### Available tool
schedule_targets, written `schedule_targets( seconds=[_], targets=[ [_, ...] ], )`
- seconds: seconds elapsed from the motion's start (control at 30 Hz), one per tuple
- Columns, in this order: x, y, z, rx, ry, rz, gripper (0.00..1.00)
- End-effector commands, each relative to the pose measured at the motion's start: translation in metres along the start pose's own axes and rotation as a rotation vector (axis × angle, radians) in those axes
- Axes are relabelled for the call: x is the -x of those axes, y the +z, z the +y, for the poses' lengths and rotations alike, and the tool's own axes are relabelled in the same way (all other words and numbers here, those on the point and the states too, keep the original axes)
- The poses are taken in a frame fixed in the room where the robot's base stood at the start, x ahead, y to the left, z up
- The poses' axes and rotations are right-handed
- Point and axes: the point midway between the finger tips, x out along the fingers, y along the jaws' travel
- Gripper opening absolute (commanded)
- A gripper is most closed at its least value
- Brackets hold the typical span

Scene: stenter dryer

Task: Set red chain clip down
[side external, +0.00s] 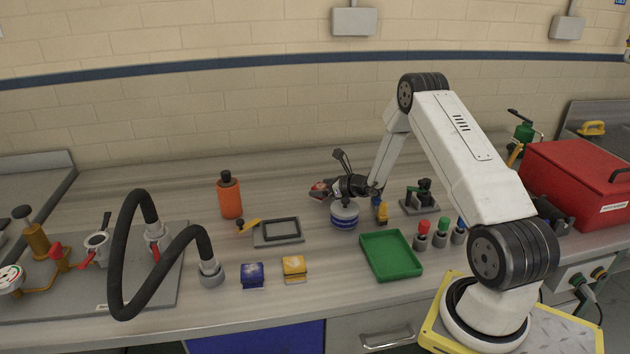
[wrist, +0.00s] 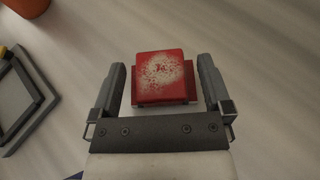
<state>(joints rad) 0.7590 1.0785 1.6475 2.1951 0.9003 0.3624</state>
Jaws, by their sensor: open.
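The red chain clip (wrist: 162,77) is a blocky red piece with a pale speckled top. In the wrist view it lies between the two fingers of my gripper (wrist: 162,88), with a gap on each side. My gripper is open. In the side view my gripper (side external: 322,189) is low over the bench, left of my arm, and a bit of red shows at its tips. The gripper hides most of the clip there, and I cannot tell exactly what the clip rests on.
A white-and-blue round tin (side external: 344,216) stands close to my gripper. A grey framed tray (side external: 279,242), an orange bottle (side external: 229,197), a blue clip (side external: 252,274) and a yellow clip (side external: 294,268) are to the left. A green tray (side external: 390,256) is to the right.

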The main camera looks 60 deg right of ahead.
Motion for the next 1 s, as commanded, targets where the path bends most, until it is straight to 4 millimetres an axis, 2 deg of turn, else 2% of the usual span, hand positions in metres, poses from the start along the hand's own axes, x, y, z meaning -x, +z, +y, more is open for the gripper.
schedule_targets(
  seconds=[0.13, 0.63, 0.93, 0.97, 1.0],
  targets=[
    [-0.0067, 0.0002, 0.0004, 0.0, 0.001, -0.001, 1.0],
    [-0.0067, 0.0004, 0.0001, 0.0, 0.0, -0.001, 1.0],
    [-0.0067, 0.0005, 0.0001, 0.0, 0.0, -0.001, 0.05],
    [-0.0067, 0.0005, 0.0001, 0.0, 0.0, -0.001, 0.0],
    [-0.0068, 0.0014, -0.0002, 0.001, 0.0, -0.003, 0.0]
  ],
)
